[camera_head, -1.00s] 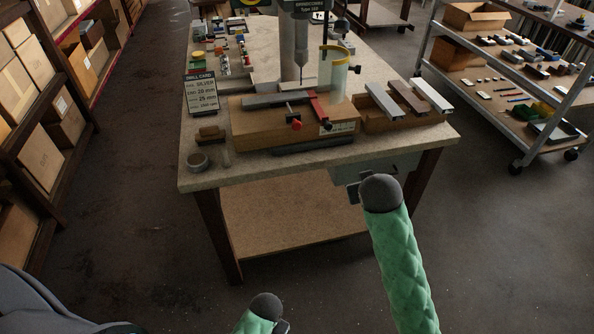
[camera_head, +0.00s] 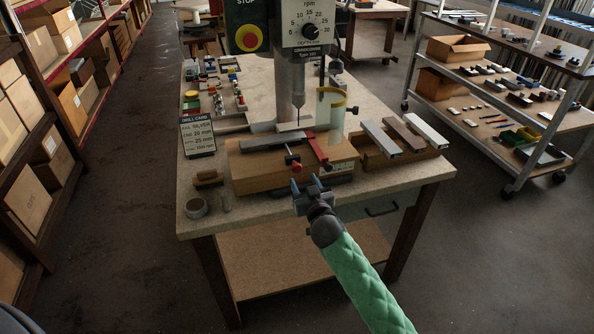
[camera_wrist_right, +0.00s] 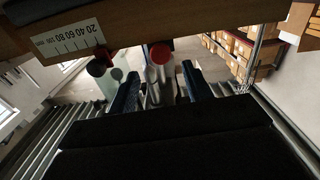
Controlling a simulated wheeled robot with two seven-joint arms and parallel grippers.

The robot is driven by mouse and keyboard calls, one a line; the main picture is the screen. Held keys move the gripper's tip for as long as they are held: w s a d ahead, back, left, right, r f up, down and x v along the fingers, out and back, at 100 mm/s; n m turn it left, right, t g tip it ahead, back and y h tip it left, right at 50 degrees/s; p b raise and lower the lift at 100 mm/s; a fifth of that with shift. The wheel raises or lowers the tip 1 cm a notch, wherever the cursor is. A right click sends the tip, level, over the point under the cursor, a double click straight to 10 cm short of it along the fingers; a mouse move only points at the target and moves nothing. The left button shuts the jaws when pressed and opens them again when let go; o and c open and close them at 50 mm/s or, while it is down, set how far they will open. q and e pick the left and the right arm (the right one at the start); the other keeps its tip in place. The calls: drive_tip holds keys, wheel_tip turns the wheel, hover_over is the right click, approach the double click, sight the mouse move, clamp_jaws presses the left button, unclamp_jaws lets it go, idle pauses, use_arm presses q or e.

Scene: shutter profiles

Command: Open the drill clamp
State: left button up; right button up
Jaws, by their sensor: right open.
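The drill clamp sits on a wooden block at the front of the bench. It has a red bar (camera_head: 317,147) with a dark end and, to its left, a red knob (camera_head: 294,161). A grey profile (camera_head: 262,142) lies along the block, under the bar. My right gripper (camera_head: 307,186) is open and empty, just in front of the block and below the knob. In the right wrist view, the red knob (camera_wrist_right: 160,52) shows beyond the gap between the two dark blue fingers (camera_wrist_right: 161,76), apart from them. My left gripper is out of view.
The drill press (camera_head: 299,75) stands behind the clamp. A drill card (camera_head: 197,136) and a round roll (camera_head: 196,207) are at the left. Several profiles (camera_head: 406,137) lie in a wooden holder at the right. A clear cylinder (camera_head: 330,108) stands behind the block.

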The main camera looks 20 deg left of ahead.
sight(297, 169)
drive_tip(key=p+x, duration=0.2)
drive_tip(key=x, duration=0.4)
drive_tip(key=shift+w+a+r+p, duration=0.15)
drive_tip(key=shift+w+a+p, duration=0.1)
drive_tip(key=shift+p, duration=0.1)
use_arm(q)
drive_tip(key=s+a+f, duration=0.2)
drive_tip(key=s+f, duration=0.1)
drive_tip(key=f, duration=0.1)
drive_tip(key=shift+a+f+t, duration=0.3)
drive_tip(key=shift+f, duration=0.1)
use_arm(e)
drive_tip(key=shift+w+a, duration=0.35)
drive_tip(key=shift+w, duration=0.1)
drive_tip(key=shift+c, duration=0.2)
